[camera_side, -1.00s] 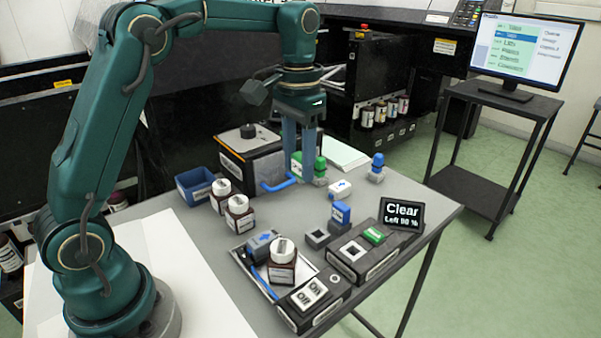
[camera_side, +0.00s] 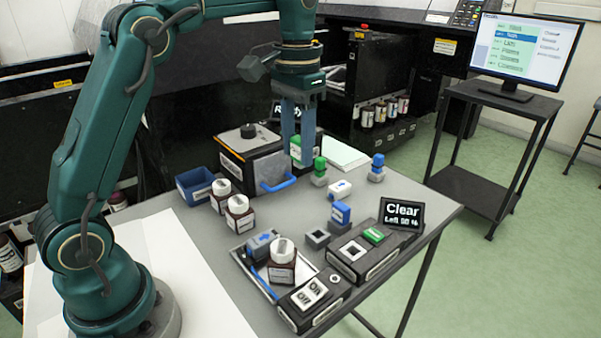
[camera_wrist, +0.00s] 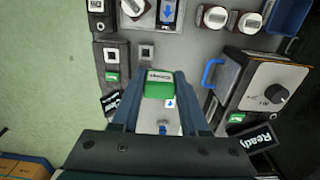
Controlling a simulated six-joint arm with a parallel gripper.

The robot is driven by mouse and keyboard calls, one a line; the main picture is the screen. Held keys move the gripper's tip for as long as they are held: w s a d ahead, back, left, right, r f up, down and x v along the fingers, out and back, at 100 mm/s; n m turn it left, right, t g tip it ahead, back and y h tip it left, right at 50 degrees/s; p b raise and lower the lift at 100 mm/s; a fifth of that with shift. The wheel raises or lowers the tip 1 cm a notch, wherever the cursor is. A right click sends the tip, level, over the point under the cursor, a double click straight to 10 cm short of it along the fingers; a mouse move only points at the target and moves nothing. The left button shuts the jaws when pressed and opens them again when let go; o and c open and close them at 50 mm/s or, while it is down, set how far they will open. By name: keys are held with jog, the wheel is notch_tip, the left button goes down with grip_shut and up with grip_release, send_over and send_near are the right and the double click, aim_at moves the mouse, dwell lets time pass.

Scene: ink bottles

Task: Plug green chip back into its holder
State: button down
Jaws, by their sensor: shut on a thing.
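My gripper (camera_side: 297,158) points down and is shut on the green chip (camera_side: 296,148), holding it above the table near the black box with the dial. In the wrist view the green chip (camera_wrist: 158,88), with a white label on top, sits between my fingers (camera_wrist: 158,95). A black unit (camera_side: 360,262) at the front right has an empty-looking square socket (camera_side: 352,251) beside a green patch (camera_side: 374,236). A small grey block with a square hole (camera_side: 318,239) stands left of it. Which of these is the chip's holder cannot be told for certain.
A blue chip (camera_side: 340,212), a white block (camera_side: 340,189), green-topped (camera_side: 319,172) and blue-topped (camera_side: 376,167) pieces stand nearby. The dial box (camera_side: 250,158) with blue handle is left.

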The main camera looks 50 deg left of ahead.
jog(key=shift+w+f, duration=0.15)
jog(key=shift+w, duration=0.05)
jog(key=shift+w+d+f, duration=0.2)
jog(key=shift+d+f, duration=0.35)
jog(key=shift+f, duration=1.7)
jog(key=shift+w+d+f, duration=0.2)
jog(key=shift+d+f, duration=0.35)
jog(key=shift+f, duration=1.7)
jog(key=shift+w+d+f, duration=0.2)
jog(key=shift+d+f, duration=0.35)
jog(key=shift+f, duration=1.7)
jog(key=shift+f, duration=0.65)
jog(key=shift+c, duration=0.2)
grip_release()
jog(key=shift+d, duration=0.15)
notch_tip(320, 180, up, 7)
